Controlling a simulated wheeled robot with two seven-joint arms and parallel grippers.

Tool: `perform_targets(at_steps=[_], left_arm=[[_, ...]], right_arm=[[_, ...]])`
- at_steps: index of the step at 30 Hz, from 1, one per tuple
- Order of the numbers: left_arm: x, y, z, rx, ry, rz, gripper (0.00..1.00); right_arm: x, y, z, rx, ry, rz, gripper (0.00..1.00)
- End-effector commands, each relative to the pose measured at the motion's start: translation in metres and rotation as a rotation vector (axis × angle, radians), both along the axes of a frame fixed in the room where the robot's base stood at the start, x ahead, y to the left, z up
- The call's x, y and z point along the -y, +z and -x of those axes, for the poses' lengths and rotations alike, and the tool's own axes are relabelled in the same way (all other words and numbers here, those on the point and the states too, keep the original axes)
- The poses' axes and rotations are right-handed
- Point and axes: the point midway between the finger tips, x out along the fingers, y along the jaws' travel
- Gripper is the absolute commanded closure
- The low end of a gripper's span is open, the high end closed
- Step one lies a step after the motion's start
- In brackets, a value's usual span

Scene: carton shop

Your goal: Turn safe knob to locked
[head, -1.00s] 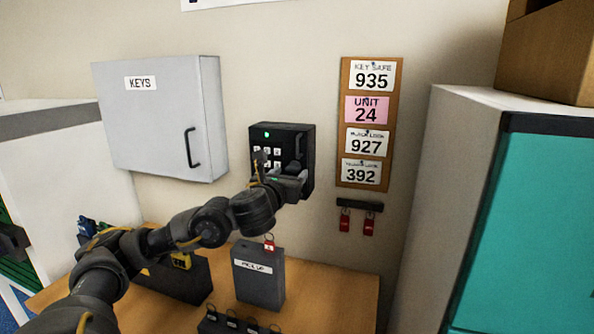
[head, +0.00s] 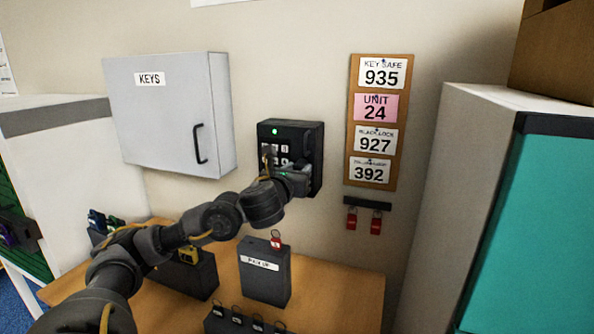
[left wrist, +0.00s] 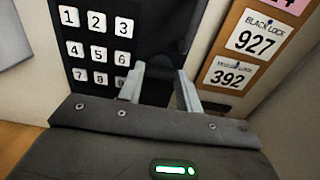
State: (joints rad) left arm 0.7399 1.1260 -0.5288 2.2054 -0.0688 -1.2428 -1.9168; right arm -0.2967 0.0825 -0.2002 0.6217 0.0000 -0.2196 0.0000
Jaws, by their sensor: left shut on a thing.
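My left gripper (head: 300,176) is at the lower right of the safe front, shut on the knob. In the left wrist view, the two grey fingers (left wrist: 163,82) stand either side of a dark part, right of the safe's number keys (left wrist: 95,48). The knob's exact angle is hard to tell. My right gripper is not in view.
A grey KEYS cabinet (head: 170,120) hangs to the left. A number board (head: 356,130) and a rack with red tags (head: 367,204) are to the right. A dark PICK UP box (head: 264,283) stands on the wooden table (head: 340,300) below.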

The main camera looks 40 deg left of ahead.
Motion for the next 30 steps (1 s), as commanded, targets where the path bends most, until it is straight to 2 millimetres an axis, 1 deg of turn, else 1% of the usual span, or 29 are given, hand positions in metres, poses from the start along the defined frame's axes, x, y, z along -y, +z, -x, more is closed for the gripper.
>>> perform_targets(at_steps=[5, 11, 30], left_arm=[[0.0001, -0.0002, -0.0004, 0.012, 0.000, 0.034, 0.88], [0.0001, -0.0003, -0.0006, 0.048, 0.000, 0.138, 0.88], [0.0003, 0.0000, -0.0006, 0.244, 0.000, 0.700, 0.88]], right_arm=[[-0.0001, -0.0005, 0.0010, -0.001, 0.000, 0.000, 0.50], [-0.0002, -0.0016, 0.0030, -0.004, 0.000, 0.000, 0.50], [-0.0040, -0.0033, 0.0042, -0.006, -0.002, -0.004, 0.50]])
